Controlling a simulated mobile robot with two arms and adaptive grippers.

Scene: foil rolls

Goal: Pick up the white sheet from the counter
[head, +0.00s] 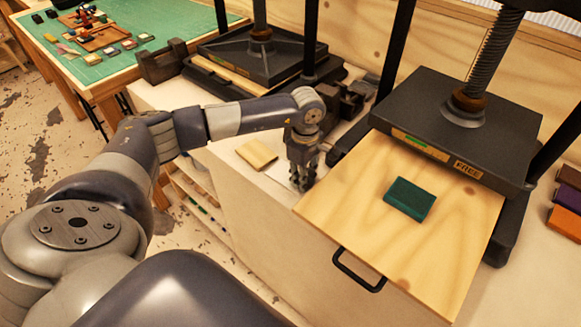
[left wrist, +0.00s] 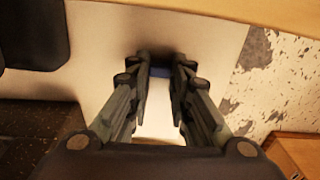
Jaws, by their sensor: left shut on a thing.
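My left gripper (head: 301,180) points down at the counter (head: 240,184), just left of the wooden board. In the left wrist view its fingers (left wrist: 160,72) are close together, with a small dark blue thing (left wrist: 159,72) between their tips. A bright white area (left wrist: 160,125) shows between the fingers nearer the camera; I cannot tell whether it is the sheet or the counter. I cannot clearly make out a white sheet in the head view. A flat tan piece (head: 257,153) lies on the counter left of the gripper. My right gripper is not in view.
Another press (head: 255,55) stands behind. Several coloured blocks (head: 567,197) lie at the right. A green-topped table (head: 120,30) is at the back left.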

